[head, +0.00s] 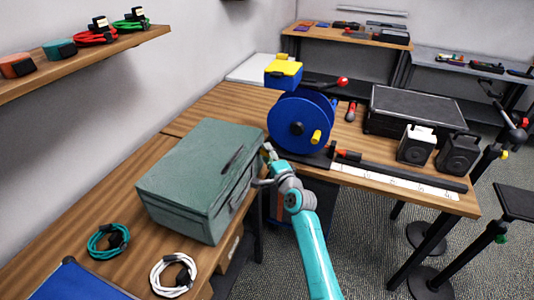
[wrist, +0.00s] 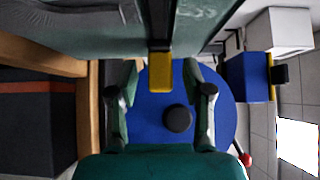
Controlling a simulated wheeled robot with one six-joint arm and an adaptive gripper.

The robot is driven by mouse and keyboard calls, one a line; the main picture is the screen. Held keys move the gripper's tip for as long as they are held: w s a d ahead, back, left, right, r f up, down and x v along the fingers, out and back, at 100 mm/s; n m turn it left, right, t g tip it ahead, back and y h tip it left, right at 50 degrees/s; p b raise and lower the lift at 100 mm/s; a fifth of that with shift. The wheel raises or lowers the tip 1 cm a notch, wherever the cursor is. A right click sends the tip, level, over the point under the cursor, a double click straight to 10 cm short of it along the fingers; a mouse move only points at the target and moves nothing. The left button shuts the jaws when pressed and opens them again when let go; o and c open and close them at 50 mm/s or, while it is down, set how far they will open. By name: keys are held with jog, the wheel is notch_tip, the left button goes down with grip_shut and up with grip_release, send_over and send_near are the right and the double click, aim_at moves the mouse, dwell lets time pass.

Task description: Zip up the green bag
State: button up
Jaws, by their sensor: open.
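The green bag (head: 175,185) is a boxy grey-green case standing on the wooden bench, with a dark handle on its top and another on its side. My gripper (head: 267,153) is at the bag's far right corner. How far the zip is closed cannot be told.
A blue reel (head: 292,118) stands just beyond my gripper, close to it. A teal cable coil (head: 95,243) and a white cable coil (head: 157,270) lie before the bag. Two small speakers (head: 416,144) and a black case (head: 405,105) occupy the right bench.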

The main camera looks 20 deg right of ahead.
jog(key=shift+w+a, duration=0.1)
jog(key=shift+w, duration=0.4)
grip_shut()
jog(key=shift+s, duration=0.1)
